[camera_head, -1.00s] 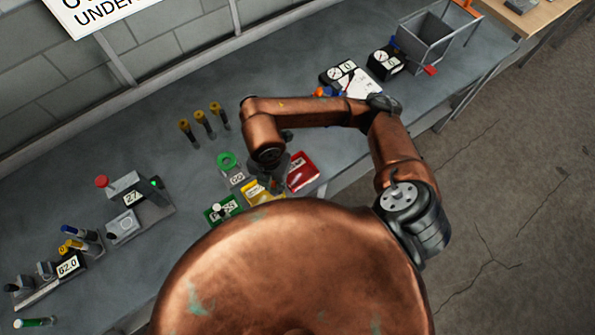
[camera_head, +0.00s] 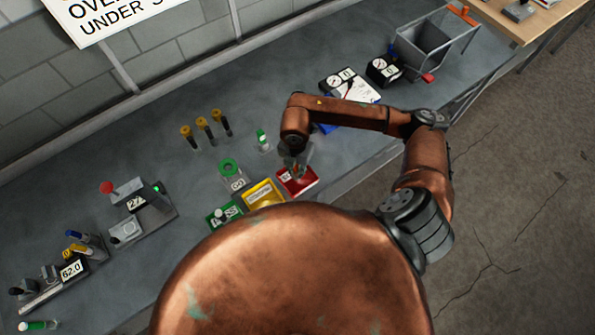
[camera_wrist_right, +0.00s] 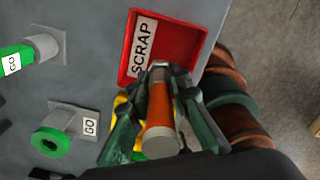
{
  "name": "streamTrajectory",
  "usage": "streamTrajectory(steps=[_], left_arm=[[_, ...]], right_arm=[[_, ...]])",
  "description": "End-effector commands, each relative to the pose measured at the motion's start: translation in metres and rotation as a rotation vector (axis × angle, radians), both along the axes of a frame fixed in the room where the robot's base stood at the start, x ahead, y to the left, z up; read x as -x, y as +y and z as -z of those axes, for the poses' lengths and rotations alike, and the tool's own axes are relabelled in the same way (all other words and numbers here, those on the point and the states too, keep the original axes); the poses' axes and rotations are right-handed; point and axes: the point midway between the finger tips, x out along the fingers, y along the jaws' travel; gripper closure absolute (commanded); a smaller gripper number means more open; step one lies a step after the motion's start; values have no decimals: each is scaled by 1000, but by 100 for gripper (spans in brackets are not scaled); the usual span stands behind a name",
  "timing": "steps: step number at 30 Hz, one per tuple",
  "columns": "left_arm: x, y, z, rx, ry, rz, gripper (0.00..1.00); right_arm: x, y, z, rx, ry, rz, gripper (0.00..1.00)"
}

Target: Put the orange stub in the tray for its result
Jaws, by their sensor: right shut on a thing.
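My right gripper (camera_head: 296,168) is shut on the orange stub (camera_wrist_right: 160,108), which has a pale grey end; it shows between the fingers in the right wrist view. Gripper and stub are over the red tray (camera_head: 305,186), labelled SCRAP in the right wrist view (camera_wrist_right: 190,45). The tray looks empty where it shows. Beside it stand the yellow tray (camera_head: 270,187), its label unreadable, and the green tray (camera_head: 232,203), partly hidden by my body. My left gripper is not in view.
A green ring gauge (camera_head: 228,166) and a green-topped plug gauge (camera_head: 263,139) stand behind the trays. Several yellow-topped pins (camera_head: 202,123) are further back. A tester with a red knob (camera_head: 107,188) is left; dial boxes (camera_head: 380,72) and a grey bin (camera_head: 425,45) are right.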

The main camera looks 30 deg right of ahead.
Motion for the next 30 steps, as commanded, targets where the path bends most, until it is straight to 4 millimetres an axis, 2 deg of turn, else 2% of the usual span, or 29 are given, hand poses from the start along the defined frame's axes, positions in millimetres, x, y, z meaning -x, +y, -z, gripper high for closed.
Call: streamTrajectory(steps=[5, 12, 23, 24, 30], left_arm=[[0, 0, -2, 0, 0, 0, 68], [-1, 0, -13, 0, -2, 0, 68], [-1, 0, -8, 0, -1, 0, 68], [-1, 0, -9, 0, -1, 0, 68], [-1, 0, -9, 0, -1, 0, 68]], right_arm=[[-3, -7, 9, 1, 2, 1, 100], [-4, -8, 39, 0, 1, 1, 100], [-5, -8, 46, 1, -1, -1, 100], [-5, -9, 46, 1, 0, -1, 81], [-5, -9, 45, 1, 0, 0, 67]])
